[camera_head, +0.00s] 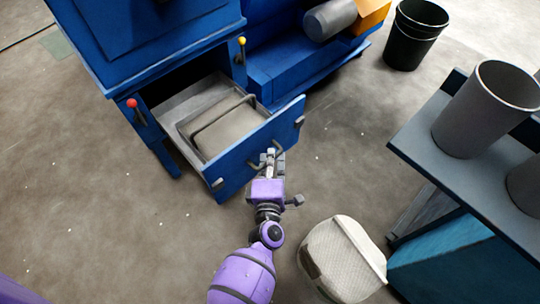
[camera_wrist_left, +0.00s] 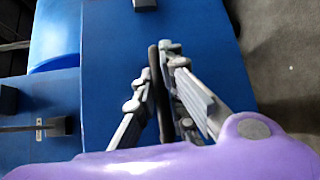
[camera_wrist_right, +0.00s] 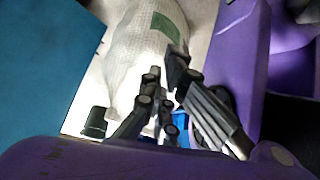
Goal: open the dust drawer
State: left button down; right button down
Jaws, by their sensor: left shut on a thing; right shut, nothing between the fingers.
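The dust drawer (camera_head: 234,168) is a blue-fronted drawer low in the blue machine (camera_head: 155,35), and it stands pulled well out. Inside it lies a grey pan (camera_head: 238,132) with a bar handle across it. My left gripper (camera_head: 270,160) is at the middle of the drawer front. In the left wrist view its fingers (camera_wrist_left: 163,62) are shut on the dark drawer handle (camera_wrist_left: 153,80) in front of the blue panel. My right gripper (camera_wrist_right: 165,78) is shut and empty in the right wrist view, in front of a white woven sack; it is out of the head view.
The white sack (camera_head: 338,258) stands on the floor right of my left arm. A dark bench (camera_head: 420,140) with grey bins (camera_head: 480,115) is at the right. A black bucket (camera_head: 412,40) stands at the back right. Bare floor lies left of the drawer.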

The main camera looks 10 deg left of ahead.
pick_arm(q)
jog(key=c, duration=1.8)
grip_release()
jog(key=shift+c, duration=0.2)
